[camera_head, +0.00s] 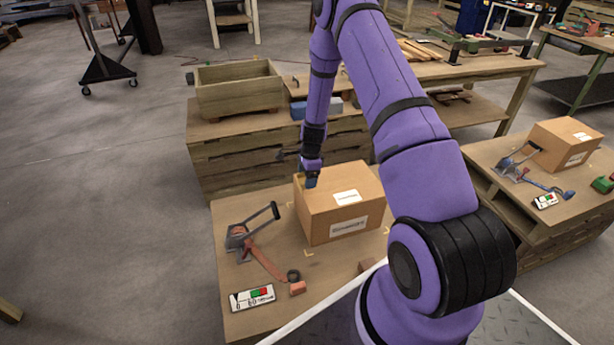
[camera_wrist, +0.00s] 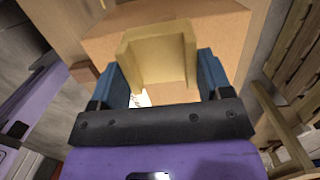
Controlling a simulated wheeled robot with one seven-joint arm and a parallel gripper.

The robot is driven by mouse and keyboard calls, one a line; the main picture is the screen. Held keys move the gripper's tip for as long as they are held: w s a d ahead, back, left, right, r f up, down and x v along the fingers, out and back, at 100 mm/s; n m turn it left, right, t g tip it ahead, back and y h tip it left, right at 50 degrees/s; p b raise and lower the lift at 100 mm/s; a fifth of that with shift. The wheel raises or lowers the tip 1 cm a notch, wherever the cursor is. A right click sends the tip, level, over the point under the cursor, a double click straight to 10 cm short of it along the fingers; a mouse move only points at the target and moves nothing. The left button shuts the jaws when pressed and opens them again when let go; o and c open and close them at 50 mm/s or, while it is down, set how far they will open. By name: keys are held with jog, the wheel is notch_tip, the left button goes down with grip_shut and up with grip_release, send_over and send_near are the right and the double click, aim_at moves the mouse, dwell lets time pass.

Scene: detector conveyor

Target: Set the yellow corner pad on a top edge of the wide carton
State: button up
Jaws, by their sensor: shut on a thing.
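The yellow corner pad (camera_wrist: 158,58) is an angled piece held between the two blue fingers of my gripper (camera_wrist: 162,76) in the wrist view. The wide carton (camera_head: 343,208) is a closed brown box with white labels, upright on the near wooden table. My gripper points down at its top, near the far left edge. The carton (camera_wrist: 222,30) also lies behind the pad in the wrist view. I cannot tell whether the pad touches the carton.
A strapping tool (camera_head: 240,238), a label card (camera_head: 252,298) and a small reddish block (camera_head: 298,288) lie left and front of the carton. A wooden crate (camera_head: 240,92) stands behind. Another carton (camera_head: 563,143) sits on the right table. Bare tabletop shows left of the carton.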

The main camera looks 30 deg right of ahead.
aim_at(307, 192)
jog(key=shift+f, duration=2.25)
jog(key=o, duration=1)
jog(key=shift+r, duration=0.1)
jog(key=r, duration=0.3)
jog(key=d+r, duration=0.1)
jog(key=r, duration=0.6)
jog(key=shift+s+d+r, duration=0.15)
jog(key=shift+s+r, duration=0.05)
jog(key=shift+r, duration=0.05)
